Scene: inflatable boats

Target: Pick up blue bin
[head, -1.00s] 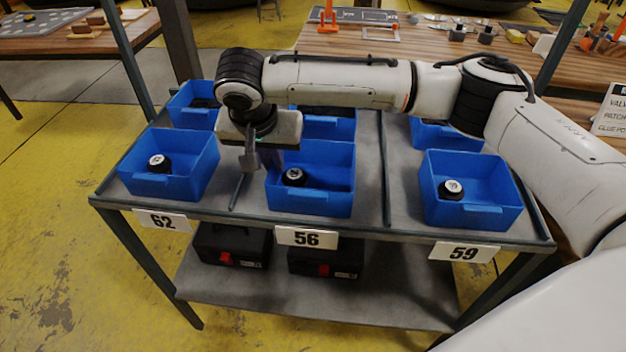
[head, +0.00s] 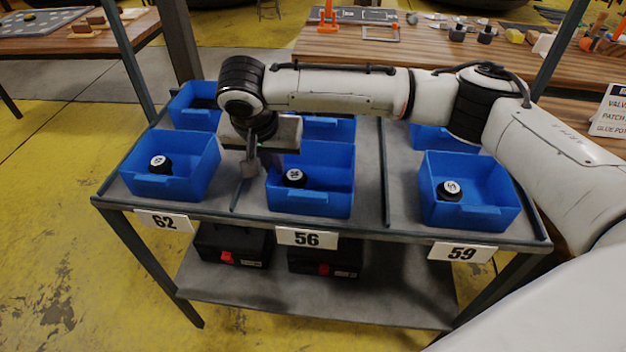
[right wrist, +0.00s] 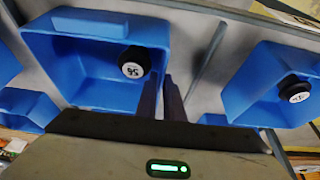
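The blue bin behind the 56 label (head: 335,200) sits upright in the middle of the front row on the grey cart. A black round item with a white top (head: 295,178) lies inside it. My right gripper (head: 261,166) points down at this bin's left wall. One finger is outside the wall and the other is on its inner side, with a gap between them. The right wrist view shows the same bin (right wrist: 85,60) and the two fingers (right wrist: 161,98) near its edge; contact with the wall cannot be told. My left gripper is not in view.
Other blue bins stand at the 62 label (head: 195,180) and the 59 label (head: 485,210), with more behind, partly hidden by my arm. Raised dividers (head: 384,170) separate the columns. Black cases (head: 230,245) sit on the lower shelf. A wooden workbench (head: 400,45) is behind.

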